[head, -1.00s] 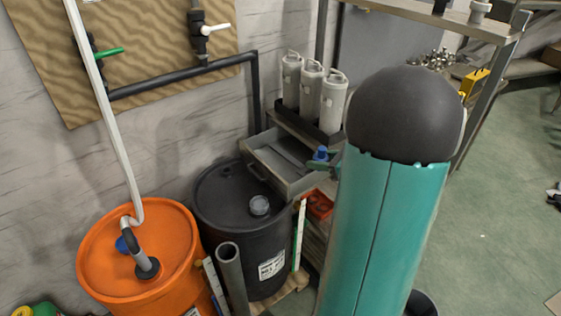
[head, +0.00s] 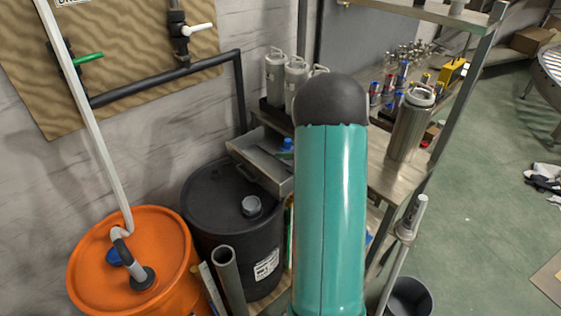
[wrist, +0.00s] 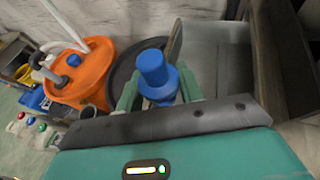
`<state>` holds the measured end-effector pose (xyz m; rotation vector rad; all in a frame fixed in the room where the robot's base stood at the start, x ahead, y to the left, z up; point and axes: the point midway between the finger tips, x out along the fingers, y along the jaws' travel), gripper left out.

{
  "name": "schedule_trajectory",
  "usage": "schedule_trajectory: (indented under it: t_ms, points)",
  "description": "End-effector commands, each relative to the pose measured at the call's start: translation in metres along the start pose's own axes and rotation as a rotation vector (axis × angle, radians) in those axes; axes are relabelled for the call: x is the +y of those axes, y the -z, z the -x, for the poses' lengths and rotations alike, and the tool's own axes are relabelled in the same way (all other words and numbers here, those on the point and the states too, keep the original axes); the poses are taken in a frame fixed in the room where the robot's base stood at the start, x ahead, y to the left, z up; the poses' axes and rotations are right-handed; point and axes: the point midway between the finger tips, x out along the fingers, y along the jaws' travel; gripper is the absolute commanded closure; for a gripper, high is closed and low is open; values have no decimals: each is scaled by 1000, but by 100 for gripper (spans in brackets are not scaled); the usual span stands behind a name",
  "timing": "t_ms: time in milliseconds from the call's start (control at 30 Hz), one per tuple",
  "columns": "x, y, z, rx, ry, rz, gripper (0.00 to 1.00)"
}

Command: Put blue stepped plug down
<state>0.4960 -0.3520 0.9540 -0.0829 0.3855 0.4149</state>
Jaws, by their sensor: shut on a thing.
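The blue stepped plug (wrist: 154,70) stands between the green fingers of my gripper (wrist: 158,92) in the wrist view, its narrower end toward the top of the picture. My gripper is shut on it. In the head view a small blue part of the plug (head: 287,145) shows at the right end of the grey open drawer (head: 244,154), just left of my teal arm. My arm hides most of the gripper there. I cannot tell whether the plug touches the drawer.
A black drum (head: 215,195) with a grey cap stands below the drawer, beside an orange drum (head: 160,250). Grey canisters (head: 275,75) stand behind the drawer. A steel flask (head: 408,125) and several small bottles stand on the shelf at right. Green floor is open farther right.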

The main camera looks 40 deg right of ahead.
Motion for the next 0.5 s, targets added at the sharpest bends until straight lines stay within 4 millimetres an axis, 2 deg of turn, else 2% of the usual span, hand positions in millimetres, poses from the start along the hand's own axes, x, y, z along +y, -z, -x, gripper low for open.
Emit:
schedule_trajectory:
  t_ms: [100,200,433,500]
  points:
    - [-10,17,-23,2,-3,-3,84]
    - [-17,24,-36,2,-3,-2,84]
    - [-24,33,-51,2,-2,-1,84]
    - [-24,44,-55,2,-2,-3,84]
